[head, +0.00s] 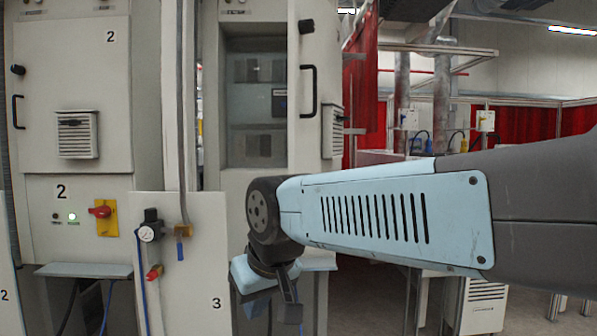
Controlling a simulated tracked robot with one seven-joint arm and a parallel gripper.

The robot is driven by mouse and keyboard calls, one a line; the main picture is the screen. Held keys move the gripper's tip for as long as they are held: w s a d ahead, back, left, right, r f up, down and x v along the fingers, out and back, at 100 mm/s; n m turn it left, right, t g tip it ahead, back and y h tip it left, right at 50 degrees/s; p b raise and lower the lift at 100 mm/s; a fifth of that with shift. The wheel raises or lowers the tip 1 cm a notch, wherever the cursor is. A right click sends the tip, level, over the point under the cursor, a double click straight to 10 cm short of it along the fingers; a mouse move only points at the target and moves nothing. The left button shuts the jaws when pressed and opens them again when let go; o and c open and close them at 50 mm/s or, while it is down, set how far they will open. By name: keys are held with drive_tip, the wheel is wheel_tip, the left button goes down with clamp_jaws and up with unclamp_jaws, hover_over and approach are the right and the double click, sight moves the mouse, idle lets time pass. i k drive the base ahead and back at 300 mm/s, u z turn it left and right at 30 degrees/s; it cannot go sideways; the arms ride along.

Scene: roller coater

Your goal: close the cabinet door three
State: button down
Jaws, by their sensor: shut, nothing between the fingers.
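The cabinet door three (308,35) is a pale upright panel in the middle of the head view, with a black handle (308,91) and a louvred vent (332,131). It looks narrow and angled, and the cabinet interior (257,95) shows beside it, so it stands open. How far it is swung is hard to tell. My gripper (287,312) hangs low in front of the cabinet, below the door handle and apart from it. Its fingers point down and are shut and empty. My arm hides the lower part of the door.
Closed cabinet two (85,60) is at left. Red curtains (365,100) and metal frames are behind at right.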

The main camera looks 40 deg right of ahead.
sight(315, 58)
drive_tip(key=z, duration=0.15)
drive_tip(key=k, duration=0.8)
drive_tip(key=z, duration=0.85)
drive_tip(key=i, duration=0.5)
drive_tip(key=z, duration=0.05)
